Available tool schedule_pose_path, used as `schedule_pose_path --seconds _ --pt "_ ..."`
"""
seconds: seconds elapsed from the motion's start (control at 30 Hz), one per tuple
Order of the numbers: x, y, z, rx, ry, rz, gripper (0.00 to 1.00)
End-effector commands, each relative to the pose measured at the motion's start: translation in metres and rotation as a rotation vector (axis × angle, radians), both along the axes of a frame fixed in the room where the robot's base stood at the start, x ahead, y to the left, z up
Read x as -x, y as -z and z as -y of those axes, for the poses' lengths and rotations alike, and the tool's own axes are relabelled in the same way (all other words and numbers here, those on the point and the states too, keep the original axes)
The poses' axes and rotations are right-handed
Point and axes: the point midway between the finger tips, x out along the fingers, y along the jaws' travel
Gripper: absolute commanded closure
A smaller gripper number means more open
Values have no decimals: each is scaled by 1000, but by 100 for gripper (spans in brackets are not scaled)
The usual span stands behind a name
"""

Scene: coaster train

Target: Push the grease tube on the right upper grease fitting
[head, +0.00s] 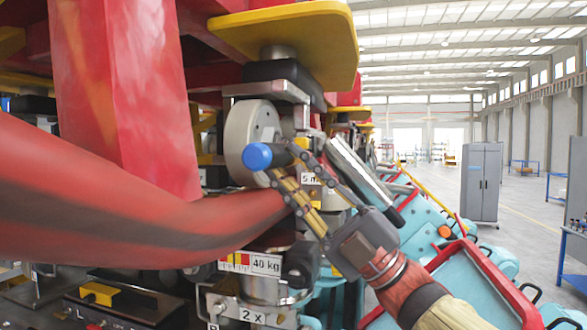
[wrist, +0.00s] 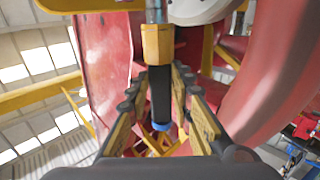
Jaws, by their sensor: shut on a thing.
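The grease tube (wrist: 160,98) has a black body, a blue end cap and a yellow hexagonal end piece. In the wrist view my gripper (wrist: 159,80) is shut on the black body, with the yellow end pointing to the top. In the head view my gripper (head: 281,165) holds the grease tube, its blue cap (head: 257,156) facing left, in front of a grey wheel (head: 250,135). A grey rod (wrist: 154,12) lines up with the yellow end at the top of the wrist view. I cannot tell whether this is the fitting or whether they touch. No fitting is clearly visible.
A red tubular rail (head: 120,200) crosses the left foreground. A 40 kg label (head: 264,263) marks equipment below. Turquoise and red machinery (head: 480,270) stands at right, with open floor beyond.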

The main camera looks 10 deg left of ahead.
Motion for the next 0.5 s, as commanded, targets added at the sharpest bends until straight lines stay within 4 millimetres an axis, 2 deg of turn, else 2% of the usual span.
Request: schedule_pose_path --seconds 0.37,0.5 --pt "2 36 1 -3 0 4 100" --pt "2 59 1 -3 -1 5 100"
